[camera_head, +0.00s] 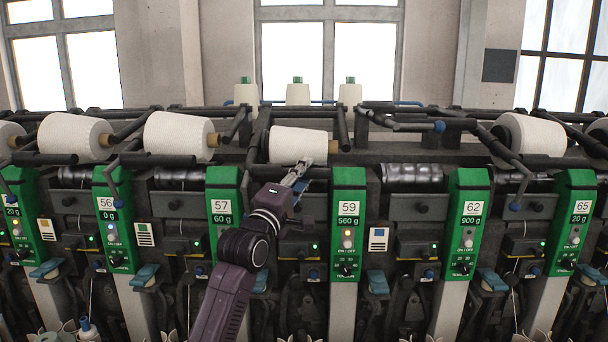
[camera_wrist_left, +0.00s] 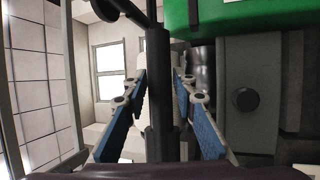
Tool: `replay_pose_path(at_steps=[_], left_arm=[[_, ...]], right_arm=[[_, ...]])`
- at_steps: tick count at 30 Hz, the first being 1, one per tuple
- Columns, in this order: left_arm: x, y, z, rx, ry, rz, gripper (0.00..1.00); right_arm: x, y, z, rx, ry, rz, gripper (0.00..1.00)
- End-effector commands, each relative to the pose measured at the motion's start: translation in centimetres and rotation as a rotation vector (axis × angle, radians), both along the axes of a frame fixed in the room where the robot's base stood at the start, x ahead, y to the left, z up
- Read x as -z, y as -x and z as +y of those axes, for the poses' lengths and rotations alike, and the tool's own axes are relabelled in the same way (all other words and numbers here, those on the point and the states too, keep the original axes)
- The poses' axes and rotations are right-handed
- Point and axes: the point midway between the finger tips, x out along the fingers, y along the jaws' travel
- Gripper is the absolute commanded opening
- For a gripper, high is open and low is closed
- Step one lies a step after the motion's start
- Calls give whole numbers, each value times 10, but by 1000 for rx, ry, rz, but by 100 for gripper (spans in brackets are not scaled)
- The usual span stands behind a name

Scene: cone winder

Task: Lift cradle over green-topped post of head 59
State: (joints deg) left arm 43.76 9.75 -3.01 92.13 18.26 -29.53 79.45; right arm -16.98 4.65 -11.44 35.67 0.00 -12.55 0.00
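The green-topped post of head 59 (camera_head: 348,240) stands right of centre, marked 59 and 560 g. Left of it and higher, a white cone (camera_head: 298,143) lies in the dark cradle (camera_head: 341,128) of this head. My left gripper (camera_head: 300,172) is just below and in front of the cone, left of the post. In the left wrist view my gripper's blue-padded fingers (camera_wrist_left: 163,100) are spread on both sides of a dark bar (camera_wrist_left: 160,65), which looks like part of the cradle. Contact cannot be made out. A green post top (camera_wrist_left: 235,14) shows above. My right gripper is not in view.
Post 57 (camera_head: 224,205) is beside my left arm, and post 62 (camera_head: 468,225) is farther right. Other cones (camera_head: 180,134) lie in cradles to the left. Several upright cones (camera_head: 298,94) stand behind. Dark rails and bars crowd the area.

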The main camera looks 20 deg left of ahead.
Motion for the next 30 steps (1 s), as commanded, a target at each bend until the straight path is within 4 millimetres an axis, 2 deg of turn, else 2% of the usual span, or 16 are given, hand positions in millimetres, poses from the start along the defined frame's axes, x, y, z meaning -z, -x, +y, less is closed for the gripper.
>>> replay_pose_path(at_steps=[1,6,17,20,30], left_arm=[[0,0,0,0,0,0,18],[0,0,0,0,0,1,0],[-4,1,0,0,0,0,0],[-18,4,-1,0,0,-1,0],[-82,17,-4,-1,2,-8,0]], right_arm=[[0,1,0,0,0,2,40],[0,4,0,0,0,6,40],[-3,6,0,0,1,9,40],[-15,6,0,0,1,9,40],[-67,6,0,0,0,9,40]])
